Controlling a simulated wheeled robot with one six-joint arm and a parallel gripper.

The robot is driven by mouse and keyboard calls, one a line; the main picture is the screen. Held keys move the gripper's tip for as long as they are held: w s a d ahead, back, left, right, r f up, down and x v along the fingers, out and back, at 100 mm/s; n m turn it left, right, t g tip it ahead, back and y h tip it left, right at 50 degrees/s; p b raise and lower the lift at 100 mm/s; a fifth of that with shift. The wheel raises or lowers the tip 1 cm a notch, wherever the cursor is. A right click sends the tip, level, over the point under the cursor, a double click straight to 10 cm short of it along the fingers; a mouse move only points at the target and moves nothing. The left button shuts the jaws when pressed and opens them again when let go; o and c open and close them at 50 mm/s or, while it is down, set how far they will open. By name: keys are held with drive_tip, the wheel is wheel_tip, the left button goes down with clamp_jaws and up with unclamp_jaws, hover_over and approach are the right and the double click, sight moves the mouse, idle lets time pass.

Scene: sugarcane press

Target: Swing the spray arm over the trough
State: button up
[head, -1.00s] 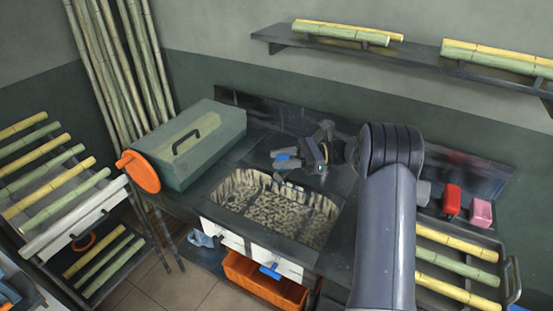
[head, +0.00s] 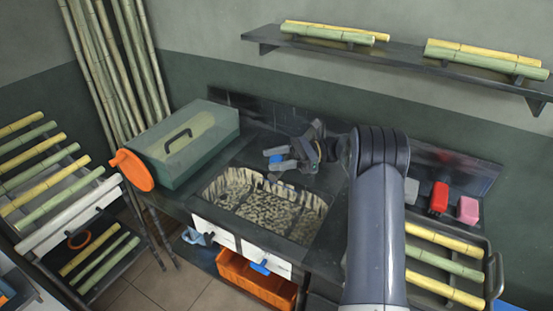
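The trough (head: 209,191) is a rectangular basin sunk in the dark counter, with a pale, mottled, dark-streaked inside. My gripper (head: 274,159) is just behind the trough's back rim, reaching left from my arm. Its two grey fingers look apart, with a small blue piece between them. I cannot tell whether this blue piece is part of the spray arm or whether the fingers press on it. No spray arm stands out clearly; my gripper and wrist cover part of that area.
A green toolbox (head: 212,150) and an orange disc (head: 132,170) are left of the trough. A red block (head: 439,197), a pink block (head: 467,210) and a tray of cane (head: 494,275) are at right. A shelf (head: 390,57) with cane hangs above.

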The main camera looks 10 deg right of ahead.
drive_tip(key=shift+o, duration=0.4)
drive_tip(key=shift+d, duration=0.1)
drive_tip(key=d, duration=0.7)
drive_tip(key=shift+w+b, duration=0.4)
drive_tip(key=shift+w, duration=0.05)
